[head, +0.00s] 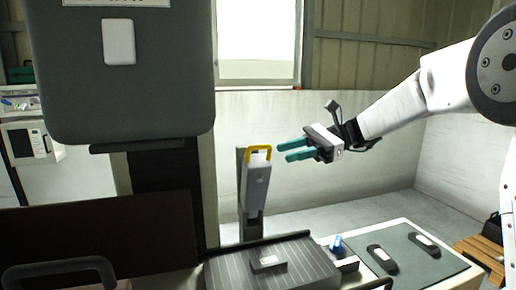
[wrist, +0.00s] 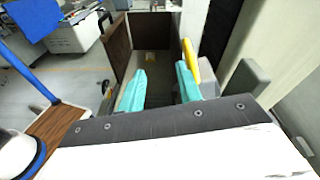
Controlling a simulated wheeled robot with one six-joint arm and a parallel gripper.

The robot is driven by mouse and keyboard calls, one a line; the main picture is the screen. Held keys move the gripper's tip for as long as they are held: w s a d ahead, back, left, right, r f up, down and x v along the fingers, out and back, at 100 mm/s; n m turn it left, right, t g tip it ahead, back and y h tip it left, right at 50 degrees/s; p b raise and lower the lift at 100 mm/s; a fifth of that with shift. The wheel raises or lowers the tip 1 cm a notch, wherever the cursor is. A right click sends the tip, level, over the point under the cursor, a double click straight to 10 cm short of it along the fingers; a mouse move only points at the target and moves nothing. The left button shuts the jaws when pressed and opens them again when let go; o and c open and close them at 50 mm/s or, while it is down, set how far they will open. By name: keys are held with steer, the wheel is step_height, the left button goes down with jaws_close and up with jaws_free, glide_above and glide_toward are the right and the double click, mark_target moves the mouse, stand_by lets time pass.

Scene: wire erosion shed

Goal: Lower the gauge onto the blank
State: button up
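The gauge seems to be the grey upright unit (head: 256,187) with a yellow handle (head: 259,149), raised on a post in the head view. A small dark block with a pale top, apparently the blank (head: 268,262), lies on the ribbed dark plate (head: 225,275) below it. My gripper (head: 283,151) is open, its teal fingers apart and empty, just right of the yellow handle. In the wrist view the yellow handle (wrist: 191,58) shows beside the right finger, outside the gap; I cannot tell if they touch.
A pale bench (head: 445,265) at the right carries a dark mat with two dark pieces (head: 382,258) (head: 424,244). A blue item (head: 336,243) stands beside the ribbed plate. A large dark machine head (head: 125,90) hangs at the left. The air around my gripper looks clear.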

mark_target(266, 147)
steer(key=a, duration=0.2)
steer(key=w+a+y, duration=0.1)
steer(key=a, duration=0.2)
steer(key=a+m+y, duration=0.1)
steer(key=a, duration=0.2)
steer(key=shift+w+a+r, duration=0.15)
steer(key=shift+w, duration=0.25)
jaws_close()
